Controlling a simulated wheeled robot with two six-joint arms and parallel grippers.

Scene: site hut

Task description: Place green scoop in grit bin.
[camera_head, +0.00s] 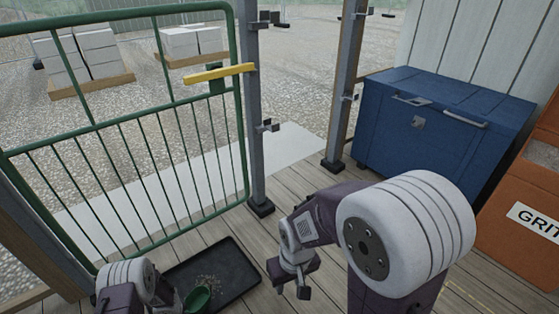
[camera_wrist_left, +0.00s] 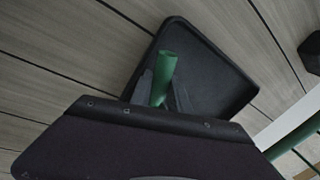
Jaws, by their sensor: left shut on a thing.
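The green scoop (camera_head: 198,299) shows at the bottom of the head view, over the near edge of the black tray. In the left wrist view, my left gripper (camera_wrist_left: 166,100) is shut on the green scoop (camera_wrist_left: 163,72), with the tray behind it. The left fingers are hidden in the head view. The orange grit bin (camera_head: 515,255) stands at the right edge, cut off by the frame, with grey grit showing at its top. My right gripper (camera_head: 290,281) is open and empty above the deck, between the tray and the bin.
The black tray (camera_head: 238,283) lies on the plank deck with some loose grit on it. A green barred gate (camera_head: 140,123) with a yellow bar stands behind it. A blue chest (camera_head: 415,150) stands left of the bin. Bare deck lies between the tray and chest.

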